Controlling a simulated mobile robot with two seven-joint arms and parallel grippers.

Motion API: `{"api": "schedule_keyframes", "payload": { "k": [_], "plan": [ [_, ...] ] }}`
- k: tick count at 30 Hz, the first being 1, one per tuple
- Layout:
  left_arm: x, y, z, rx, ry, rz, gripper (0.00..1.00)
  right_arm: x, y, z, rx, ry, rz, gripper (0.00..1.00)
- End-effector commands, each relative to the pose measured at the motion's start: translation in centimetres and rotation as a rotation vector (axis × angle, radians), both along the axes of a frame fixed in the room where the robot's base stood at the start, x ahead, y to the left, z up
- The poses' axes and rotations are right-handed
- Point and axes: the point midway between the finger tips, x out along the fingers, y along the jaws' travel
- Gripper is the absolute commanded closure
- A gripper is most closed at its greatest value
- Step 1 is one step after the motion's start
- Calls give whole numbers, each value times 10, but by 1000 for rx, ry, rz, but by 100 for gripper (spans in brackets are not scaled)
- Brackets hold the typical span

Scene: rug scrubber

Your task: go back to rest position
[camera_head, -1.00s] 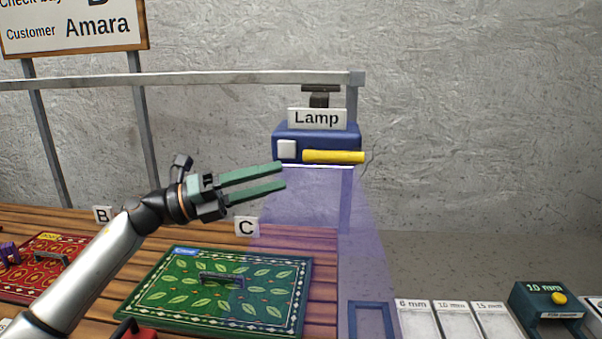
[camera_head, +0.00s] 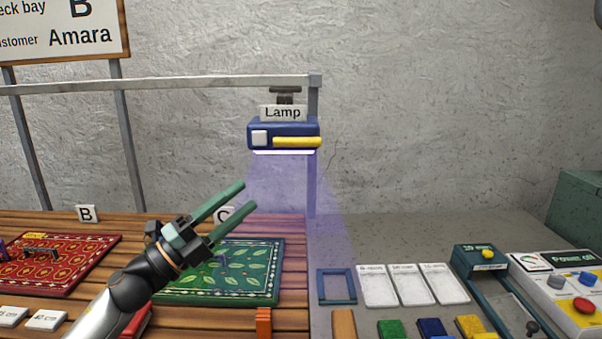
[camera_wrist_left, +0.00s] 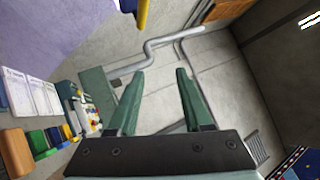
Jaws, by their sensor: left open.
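My left gripper (camera_head: 236,211) comes in from the lower left in the head view. Its two green fingers are apart and empty, pointing up and right. It is in front of the green leaf-patterned rug (camera_head: 250,272) and below the lamp (camera_head: 283,135), touching neither as far as I can tell. In the left wrist view the gripper (camera_wrist_left: 158,80) shows both fingers spread with nothing between them. The lamp is a blue box with a yellow bar, hanging from a rail and casting a violet beam. My right gripper is not in view.
A red rug (camera_head: 60,262) lies at left on the wooden slats. At right are a blue frame (camera_head: 337,287), white cards (camera_head: 413,285), several coloured blocks and a control panel (camera_head: 572,290). A sign (camera_head: 70,30) stands at back left. The air right of the lamp is clear.

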Motion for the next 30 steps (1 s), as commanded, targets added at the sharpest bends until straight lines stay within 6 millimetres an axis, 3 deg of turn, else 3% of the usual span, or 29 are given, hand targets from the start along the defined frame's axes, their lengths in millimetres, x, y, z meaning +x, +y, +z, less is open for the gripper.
{"api": "schedule_keyframes", "payload": {
  "k": [5,11,14,18,21,25,30],
  "plan": [
    [0,21,-57,-289,298,172,50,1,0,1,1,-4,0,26],
    [-24,61,-158,-571,729,423,50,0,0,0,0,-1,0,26],
    [-55,79,-217,-678,966,559,50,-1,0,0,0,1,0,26],
    [-123,97,-295,-786,1305,753,50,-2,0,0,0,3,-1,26],
    [-172,102,-332,-825,1499,865,50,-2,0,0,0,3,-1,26],
    [-225,105,-361,-842,1687,972,50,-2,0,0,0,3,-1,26],
    [-284,104,-381,-846,1876,1080,50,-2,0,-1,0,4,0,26]
  ]
}}
